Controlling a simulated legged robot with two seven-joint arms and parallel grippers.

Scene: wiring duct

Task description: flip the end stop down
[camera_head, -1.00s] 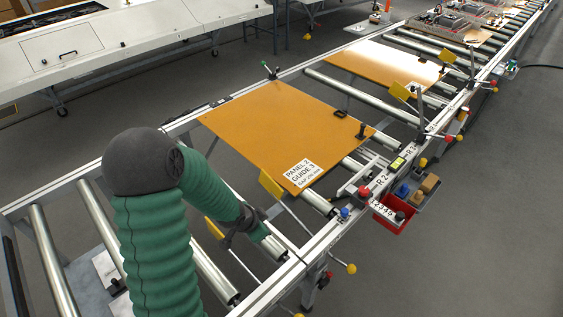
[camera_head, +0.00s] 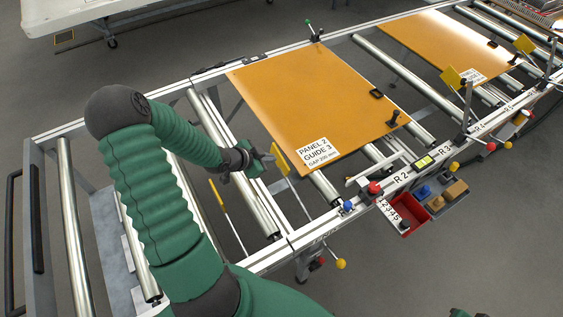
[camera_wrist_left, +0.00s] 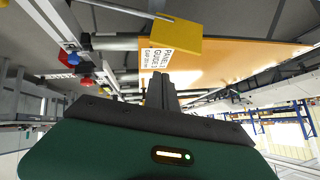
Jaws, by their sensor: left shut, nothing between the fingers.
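A yellow plate on a rod, which looks like the end stop (camera_head: 281,161), stands raised and tilted at the near-left edge of the orange panel (camera_head: 318,95). Its rod runs down to the front rail and a yellow ball knob (camera_head: 341,264). My left gripper (camera_head: 268,158) is shut and empty, just left of the plate; whether they touch cannot be told. In the left wrist view the shut fingers (camera_wrist_left: 160,90) point toward the panel, with the yellow plate (camera_wrist_left: 174,38) just beyond and above them.
A second yellow-tipped rod (camera_head: 229,216) leans over the rollers left of the plate. The front rail carries a red knob (camera_head: 374,188); a red bin (camera_head: 403,214) hangs from it. Another orange panel (camera_head: 445,45) lies further right. Open rollers (camera_head: 74,235) lie left.

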